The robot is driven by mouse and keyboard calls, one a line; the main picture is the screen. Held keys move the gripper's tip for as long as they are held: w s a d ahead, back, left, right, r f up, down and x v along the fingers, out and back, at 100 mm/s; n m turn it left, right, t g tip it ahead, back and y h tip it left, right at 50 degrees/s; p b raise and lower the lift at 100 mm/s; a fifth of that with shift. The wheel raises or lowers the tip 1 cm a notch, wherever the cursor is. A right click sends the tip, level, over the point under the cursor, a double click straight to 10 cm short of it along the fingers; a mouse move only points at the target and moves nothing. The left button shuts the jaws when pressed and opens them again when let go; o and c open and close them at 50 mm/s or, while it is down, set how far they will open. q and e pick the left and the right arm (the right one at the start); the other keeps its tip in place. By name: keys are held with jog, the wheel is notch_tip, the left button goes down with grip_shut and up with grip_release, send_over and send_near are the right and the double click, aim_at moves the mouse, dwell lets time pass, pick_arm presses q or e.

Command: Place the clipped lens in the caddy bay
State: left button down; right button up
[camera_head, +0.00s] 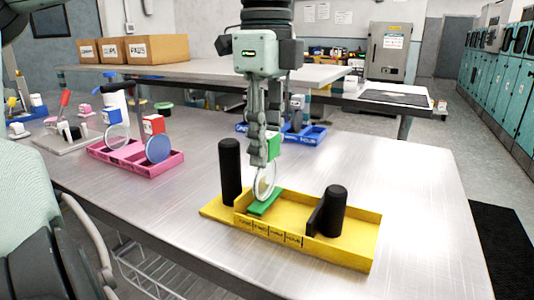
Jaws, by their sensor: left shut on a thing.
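My left gripper (264,155) points down over the yellow caddy (350,255) and is shut on the green clip (274,148) of a round clear lens (265,182). The lens is upright, edge down, over the caddy's left part. Its lower rim overlaps a green strip (264,203) in the caddy; I cannot tell whether they touch. A black cylinder (230,170) stands left of the lens, and another black cylinder (333,208) with a thin black plate stands in the caddy's right part. My right gripper is not in view.
A pink caddy (172,168) with round lenses and clips is at the left. A blue caddy (312,137) stands behind my left gripper. Several small items lie at the far left. The metal table (420,190) is clear at the right, ending at its front edge.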

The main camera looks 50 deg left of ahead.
pick_arm(q)
jog(key=shift+f, duration=1)
jog(key=c, duration=1.2)
grip_release()
jog(key=shift+o, duration=0.2)
notch_tip(320, 180, up, 12)
jog(key=shift+r, duration=0.1)
